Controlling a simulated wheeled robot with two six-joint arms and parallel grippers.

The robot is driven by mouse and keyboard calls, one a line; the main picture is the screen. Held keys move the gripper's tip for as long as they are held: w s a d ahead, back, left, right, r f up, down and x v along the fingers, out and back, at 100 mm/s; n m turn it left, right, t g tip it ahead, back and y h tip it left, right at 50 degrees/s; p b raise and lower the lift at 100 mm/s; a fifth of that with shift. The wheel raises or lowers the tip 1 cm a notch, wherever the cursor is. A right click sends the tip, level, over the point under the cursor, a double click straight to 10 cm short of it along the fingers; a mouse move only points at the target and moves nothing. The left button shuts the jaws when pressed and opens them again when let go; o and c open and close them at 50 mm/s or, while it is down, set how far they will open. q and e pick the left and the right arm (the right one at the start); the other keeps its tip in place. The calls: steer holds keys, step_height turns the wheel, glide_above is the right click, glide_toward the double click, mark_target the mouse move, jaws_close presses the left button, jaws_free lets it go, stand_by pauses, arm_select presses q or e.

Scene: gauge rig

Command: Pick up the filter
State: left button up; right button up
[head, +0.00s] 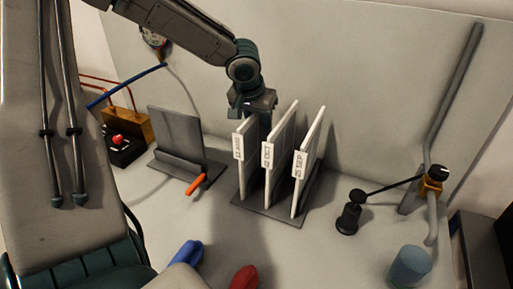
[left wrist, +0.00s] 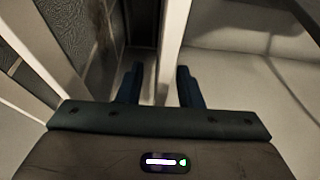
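Three white-framed filters stand upright side by side in a grey rack (head: 285,216): a left filter (head: 246,160), a middle filter (head: 279,150) and a right filter (head: 308,165). Each has a small printed label on its near edge. My left gripper (head: 258,116) is at the top of the left filter, pointing down, and its fingertips are partly hidden. In the left wrist view, its two dark blue fingers (left wrist: 159,86) are apart, with a white filter edge (left wrist: 172,45) running between them. I cannot tell whether they touch it. My right gripper is not in view.
A grey stand (head: 178,135) and an orange-handled tool (head: 196,184) are left of the rack. Blue (head: 186,254) and red (head: 244,278) objects lie in front. At right are a black-based rod (head: 348,218), a brass valve (head: 431,187) and a blue-grey cylinder (head: 410,266).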

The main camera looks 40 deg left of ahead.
arm_select(q)
jaws_close()
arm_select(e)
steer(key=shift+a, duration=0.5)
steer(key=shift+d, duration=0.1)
